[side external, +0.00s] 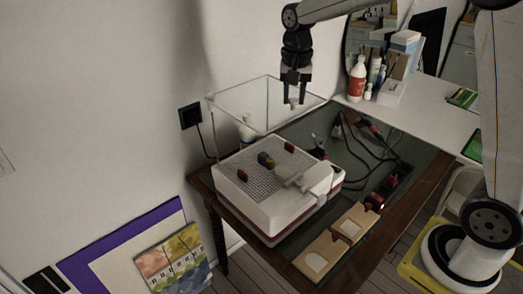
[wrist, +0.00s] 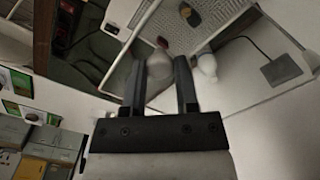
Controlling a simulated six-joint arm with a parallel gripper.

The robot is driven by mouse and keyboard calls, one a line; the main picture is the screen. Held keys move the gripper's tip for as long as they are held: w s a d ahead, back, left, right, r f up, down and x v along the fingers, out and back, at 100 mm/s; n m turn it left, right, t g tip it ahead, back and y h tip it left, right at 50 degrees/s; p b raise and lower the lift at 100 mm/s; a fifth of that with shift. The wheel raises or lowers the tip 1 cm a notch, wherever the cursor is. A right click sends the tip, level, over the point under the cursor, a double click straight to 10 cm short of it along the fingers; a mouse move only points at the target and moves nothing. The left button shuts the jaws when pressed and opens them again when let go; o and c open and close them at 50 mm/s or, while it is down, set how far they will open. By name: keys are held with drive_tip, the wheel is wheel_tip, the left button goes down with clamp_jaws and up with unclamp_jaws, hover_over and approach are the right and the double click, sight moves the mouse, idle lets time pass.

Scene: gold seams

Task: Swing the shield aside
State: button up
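The shield (side external: 238,84) is a clear panel with a pale rim. It stands raised above the back of a white grinder-like machine (side external: 262,220) with a grid top. My gripper (side external: 294,99) points down at the shield's right part. A small pale knob (side external: 293,102) shows between its fingertips. In the wrist view, my gripper's two dark fingers (wrist: 160,70) are apart, with a pale rounded shape (wrist: 158,66) between and beyond them. I cannot tell whether the fingers touch it. The shield's thin edge crosses the upper part of that view.
Small red pieces and a dark piece (side external: 266,159) lie on the grid. A pale nozzle-like part (side external: 296,180) sits at the machine's right. Bottles (side external: 357,80) stand on the white shelf behind. A wall socket (side external: 190,116) is left.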

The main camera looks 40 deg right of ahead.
clamp_jaws()
idle(1.1)
